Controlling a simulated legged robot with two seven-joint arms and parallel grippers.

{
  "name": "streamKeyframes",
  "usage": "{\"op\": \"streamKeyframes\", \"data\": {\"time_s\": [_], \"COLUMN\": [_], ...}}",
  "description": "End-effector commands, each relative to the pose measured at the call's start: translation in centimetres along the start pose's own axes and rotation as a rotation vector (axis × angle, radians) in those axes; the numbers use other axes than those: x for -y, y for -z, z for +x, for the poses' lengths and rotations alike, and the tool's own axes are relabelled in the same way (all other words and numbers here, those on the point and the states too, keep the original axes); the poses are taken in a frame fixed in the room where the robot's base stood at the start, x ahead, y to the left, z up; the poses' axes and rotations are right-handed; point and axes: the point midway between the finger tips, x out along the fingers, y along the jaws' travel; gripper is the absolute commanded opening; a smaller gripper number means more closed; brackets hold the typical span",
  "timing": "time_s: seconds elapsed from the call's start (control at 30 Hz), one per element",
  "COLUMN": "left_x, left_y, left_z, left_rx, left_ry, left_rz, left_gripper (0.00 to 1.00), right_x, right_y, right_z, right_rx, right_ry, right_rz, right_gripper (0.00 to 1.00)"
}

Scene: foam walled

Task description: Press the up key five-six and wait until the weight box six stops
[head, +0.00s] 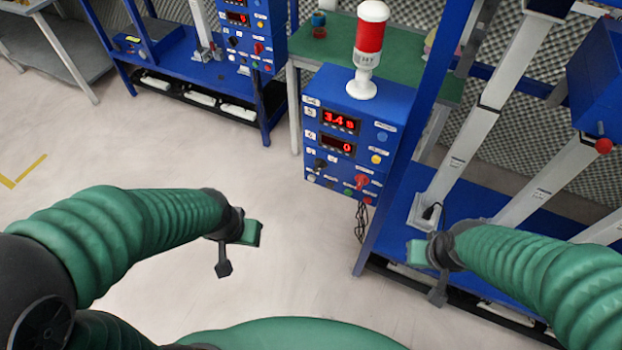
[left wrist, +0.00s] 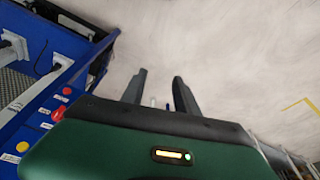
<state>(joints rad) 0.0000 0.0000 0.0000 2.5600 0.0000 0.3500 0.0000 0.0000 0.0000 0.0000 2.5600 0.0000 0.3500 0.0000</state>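A blue control box (head: 352,140) stands at the middle right in the head view. Its two red displays carry labels 5 and 6; the upper reads about 3.4 and the lower 0. Small round buttons and knobs, including a red knob (head: 361,181), sit below. Their labels are too small to read, so I cannot tell which is the up key. My left gripper (head: 228,258) is left of and below the box, apart from it. Its fingers are apart and empty in the left wrist view (left wrist: 158,92). My right gripper (head: 431,272) is below right of the box; its opening is unclear.
A red-and-white beacon (head: 370,40) stands on the box. A blue frame with slanted white columns (head: 480,125) stands at right, with a blue box (head: 600,80) at the edge. I cannot tell whether that is weight box six. The pale floor (head: 290,240) before the panel is clear.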

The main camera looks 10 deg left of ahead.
Motion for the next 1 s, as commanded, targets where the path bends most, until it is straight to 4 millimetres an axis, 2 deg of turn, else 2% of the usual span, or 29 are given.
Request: {"op": "streamKeyframes", "data": {"time_s": [0.2,0.5,1.0], "left_x": [0.00,0.00,0.00], "left_y": [0.00,0.00,0.00], "left_z": [0.00,0.00,0.00], "left_rx": [0.000,0.000,0.000], "left_ry": [0.000,0.000,0.000], "left_rz": [0.000,0.000,0.000], "left_gripper": [0.36,0.00,0.00], "right_x": [0.00,0.00,0.00], "right_y": [0.00,0.00,0.00], "right_z": [0.00,0.00,0.00], "right_rx": [0.000,0.000,0.000], "right_ry": [0.000,0.000,0.000], "right_rz": [0.000,0.000,0.000], "right_gripper": [0.00,0.00,0.00]}}
